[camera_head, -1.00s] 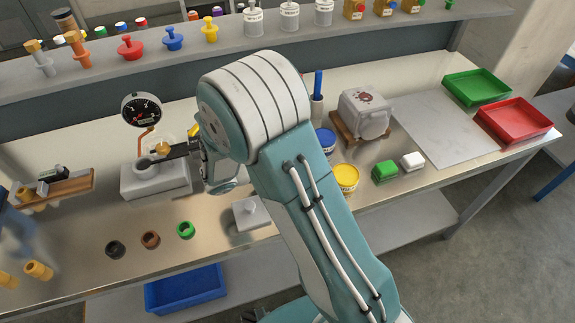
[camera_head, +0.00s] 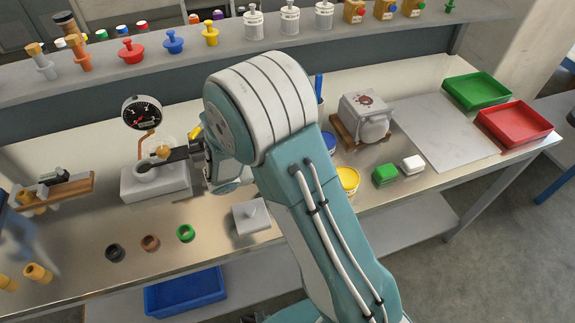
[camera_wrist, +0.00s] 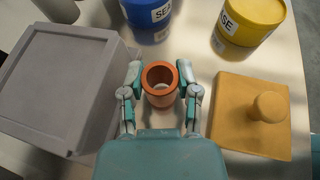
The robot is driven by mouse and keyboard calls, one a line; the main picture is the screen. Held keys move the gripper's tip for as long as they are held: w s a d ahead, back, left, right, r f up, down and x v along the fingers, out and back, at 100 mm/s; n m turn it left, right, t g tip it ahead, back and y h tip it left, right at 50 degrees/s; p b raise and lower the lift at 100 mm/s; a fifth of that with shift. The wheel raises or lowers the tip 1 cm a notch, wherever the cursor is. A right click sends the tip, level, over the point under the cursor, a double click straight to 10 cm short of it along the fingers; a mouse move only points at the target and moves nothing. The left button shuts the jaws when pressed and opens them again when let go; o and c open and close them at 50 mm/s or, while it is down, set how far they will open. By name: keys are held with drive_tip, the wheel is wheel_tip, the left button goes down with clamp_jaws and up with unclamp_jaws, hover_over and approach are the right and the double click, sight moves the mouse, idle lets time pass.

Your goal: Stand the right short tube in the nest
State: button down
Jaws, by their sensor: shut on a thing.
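An orange-brown short tube (camera_wrist: 160,101) shows in the wrist view, with its open round end facing the camera. My gripper (camera_wrist: 160,73) has a finger on each side of it and is shut on its wall. In the head view my arm hides the fingertips and the held tube. Other short tubes, black (camera_head: 115,253), brown (camera_head: 150,243) and green (camera_head: 186,233), stand in a row near the bench's front edge. I cannot tell which thing is the nest.
A pressure gauge (camera_head: 142,113) rises behind a pale block (camera_head: 150,187). The wrist view shows a grey box (camera_wrist: 60,85) left, a knobbed tan plate (camera_wrist: 235,125) right, and blue (camera_wrist: 150,20) and yellow (camera_wrist: 250,22) tins above. A knobbed pale plate (camera_head: 246,222) lies near the front.

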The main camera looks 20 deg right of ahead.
drive_tip(key=s+r, duration=1.2)
drive_tip(key=s, duration=0.2)
drive_tip(key=shift+a, duration=0.4)
